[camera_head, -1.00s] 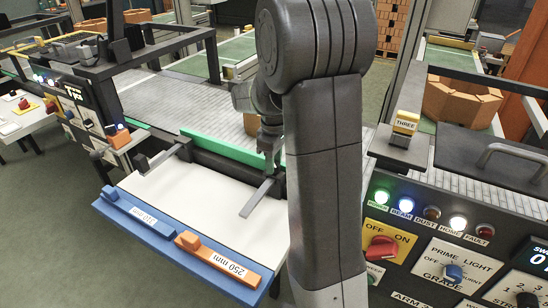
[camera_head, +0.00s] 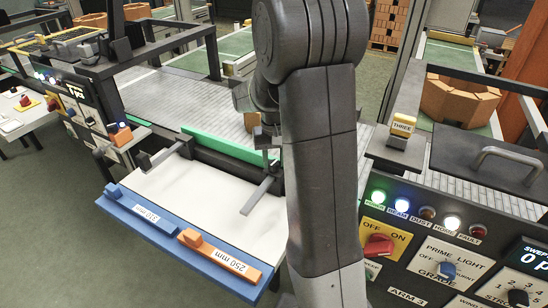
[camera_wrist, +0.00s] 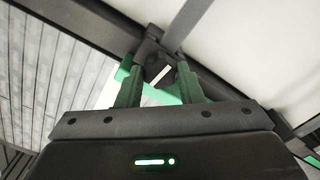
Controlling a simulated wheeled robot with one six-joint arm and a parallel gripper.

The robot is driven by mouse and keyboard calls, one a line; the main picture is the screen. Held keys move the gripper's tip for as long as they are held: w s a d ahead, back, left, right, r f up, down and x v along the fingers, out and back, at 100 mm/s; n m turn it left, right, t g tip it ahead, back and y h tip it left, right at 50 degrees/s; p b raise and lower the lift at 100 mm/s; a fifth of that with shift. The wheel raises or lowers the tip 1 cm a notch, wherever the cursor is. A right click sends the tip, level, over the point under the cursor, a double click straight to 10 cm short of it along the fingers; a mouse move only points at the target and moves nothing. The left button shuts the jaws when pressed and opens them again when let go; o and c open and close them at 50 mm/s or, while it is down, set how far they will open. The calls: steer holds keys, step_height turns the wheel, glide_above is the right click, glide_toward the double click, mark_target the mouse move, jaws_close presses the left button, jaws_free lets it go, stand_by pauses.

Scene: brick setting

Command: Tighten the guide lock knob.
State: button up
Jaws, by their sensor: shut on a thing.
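In the wrist view, the guide lock knob (camera_wrist: 158,72) is a dark round knob with a white line across its face, at the end of a grey guide arm. My gripper (camera_wrist: 160,84) has green fingers, one on each side of the knob, and is shut on it. The white line runs diagonally, up to the right. In the head view, my arm hides the knob and most of the gripper. The guide's grey bar (camera_head: 257,195) shows there, reaching over a white board.
The white board (camera_head: 200,195) has a blue front strip (camera_head: 150,222) and an orange 250 mm block (camera_head: 225,262). A dark rail with a green strip (camera_head: 225,148) runs behind it. A control panel (camera_head: 440,250) with knobs and lamps stands at the right.

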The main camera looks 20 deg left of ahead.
mark_target(274, 162)
steer(key=shift+m, duration=1.8)
steer(key=o, duration=1)
steer(key=shift+c, duration=0.2)
step_height(274, 162, up, 14)
steer(key=shift+p, duration=0.3)
step_height(274, 162, down, 14)
